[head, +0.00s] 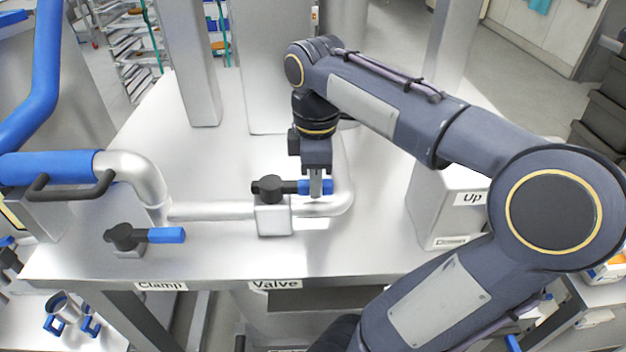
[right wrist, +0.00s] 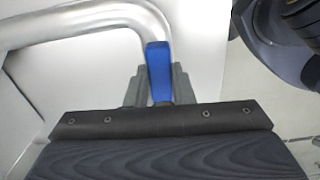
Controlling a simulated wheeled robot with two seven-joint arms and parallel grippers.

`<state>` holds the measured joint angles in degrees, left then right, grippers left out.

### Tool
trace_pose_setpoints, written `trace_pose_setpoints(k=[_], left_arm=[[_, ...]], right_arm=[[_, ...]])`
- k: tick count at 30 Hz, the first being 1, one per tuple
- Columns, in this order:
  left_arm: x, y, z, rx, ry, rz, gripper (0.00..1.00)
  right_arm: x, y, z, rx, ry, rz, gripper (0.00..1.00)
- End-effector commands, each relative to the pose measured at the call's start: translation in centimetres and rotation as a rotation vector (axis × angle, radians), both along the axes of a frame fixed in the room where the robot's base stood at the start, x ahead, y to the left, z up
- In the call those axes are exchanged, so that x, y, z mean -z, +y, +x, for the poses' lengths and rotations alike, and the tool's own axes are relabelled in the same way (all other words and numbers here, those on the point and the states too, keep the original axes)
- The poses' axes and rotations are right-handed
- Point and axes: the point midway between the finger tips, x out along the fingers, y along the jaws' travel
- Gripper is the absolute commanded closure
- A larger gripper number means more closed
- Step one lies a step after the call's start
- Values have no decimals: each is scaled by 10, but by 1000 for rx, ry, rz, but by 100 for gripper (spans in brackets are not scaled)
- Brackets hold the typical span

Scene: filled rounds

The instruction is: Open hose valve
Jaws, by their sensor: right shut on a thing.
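The hose valve (head: 274,214) sits in the metal pipe above the "Valve" label on the steel table. Its blue handle (head: 313,186) points right, in line with the pipe, from a black hub (head: 268,188). My right gripper (head: 315,192) comes down from above and is shut on the blue handle. In the right wrist view the blue handle (right wrist: 158,72) stands between the two grey fingers (right wrist: 158,85). The handle's lower end is hidden by the gripper body there. My left gripper is not in view.
A clamp with a blue lever (head: 165,235) stands at the left by the "Clamp" label. A blue hose (head: 50,168) joins the pipe there. A box marked "Up" (head: 440,215) stands right of the valve. Steel posts (head: 190,70) rise behind. Bare tabletop lies behind the pipe.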

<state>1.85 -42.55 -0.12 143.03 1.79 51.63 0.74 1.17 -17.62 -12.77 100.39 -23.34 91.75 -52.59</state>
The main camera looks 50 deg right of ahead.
Motion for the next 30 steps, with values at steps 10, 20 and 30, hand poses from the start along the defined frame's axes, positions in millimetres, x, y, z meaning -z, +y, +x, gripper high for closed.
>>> trace_pose_setpoints(k=[10, 20, 30], left_arm=[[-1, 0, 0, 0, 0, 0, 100], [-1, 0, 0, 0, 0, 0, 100], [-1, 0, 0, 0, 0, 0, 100]], right_arm=[[-1, -4, 3, -55, -4, -2, 100], [-1, -4, 4, -58, -5, -4, 100], [-1, -4, 3, -55, -2, -1, 56]])
